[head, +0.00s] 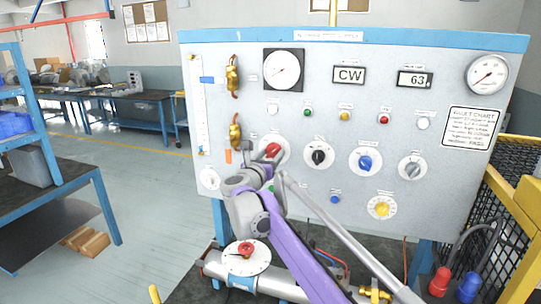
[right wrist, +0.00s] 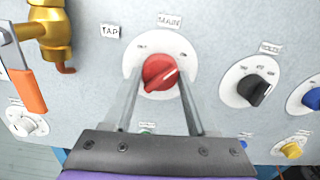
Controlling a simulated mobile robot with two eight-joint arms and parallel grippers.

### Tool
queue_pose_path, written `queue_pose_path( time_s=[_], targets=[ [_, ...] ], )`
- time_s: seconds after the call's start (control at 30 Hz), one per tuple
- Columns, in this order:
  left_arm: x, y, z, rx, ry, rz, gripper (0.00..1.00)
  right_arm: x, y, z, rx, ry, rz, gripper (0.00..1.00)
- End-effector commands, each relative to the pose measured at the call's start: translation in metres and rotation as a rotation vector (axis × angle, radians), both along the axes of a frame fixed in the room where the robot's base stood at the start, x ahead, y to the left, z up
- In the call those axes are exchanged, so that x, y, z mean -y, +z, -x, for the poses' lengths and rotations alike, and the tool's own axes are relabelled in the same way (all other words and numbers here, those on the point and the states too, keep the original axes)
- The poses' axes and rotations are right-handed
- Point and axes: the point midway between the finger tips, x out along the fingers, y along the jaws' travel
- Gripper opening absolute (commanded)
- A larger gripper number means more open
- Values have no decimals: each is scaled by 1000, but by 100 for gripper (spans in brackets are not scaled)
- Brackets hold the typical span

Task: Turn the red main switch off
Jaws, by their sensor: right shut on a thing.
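The red main switch (right wrist: 160,72) is a round knob on a white dial plate (right wrist: 135,60) under a label reading MAIN. In the head view the red switch (head: 272,150) is at the panel's left centre, partly covered by my arm. My right gripper (right wrist: 160,80) has one finger on each side of the knob and is shut on it. The right gripper (head: 266,162) also shows in the head view. My left gripper is not in view.
The panel (head: 230,100) carries a black knob (head: 319,154), a blue knob (head: 365,161), a grey knob (head: 412,169) and a yellow knob (head: 382,209). A brass tap with an orange handle (right wrist: 30,92) is left of the switch. A yellow mesh guard (head: 515,190) stands at right.

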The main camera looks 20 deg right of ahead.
Motion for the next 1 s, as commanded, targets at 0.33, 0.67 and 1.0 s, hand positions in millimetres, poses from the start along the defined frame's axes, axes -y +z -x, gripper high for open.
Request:
queue_pose_path(
  time_s=[0.33, 0.67, 1.0],
  targets=[
    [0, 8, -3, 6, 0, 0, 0, 1, 1, 0, -151, 0, 224, 2],
    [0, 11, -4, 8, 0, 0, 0, 1, 1, 1, -327, 0, 484, 2],
    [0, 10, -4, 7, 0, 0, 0, 1, 1, 1, -508, 0, 752, 2]
  ],
)
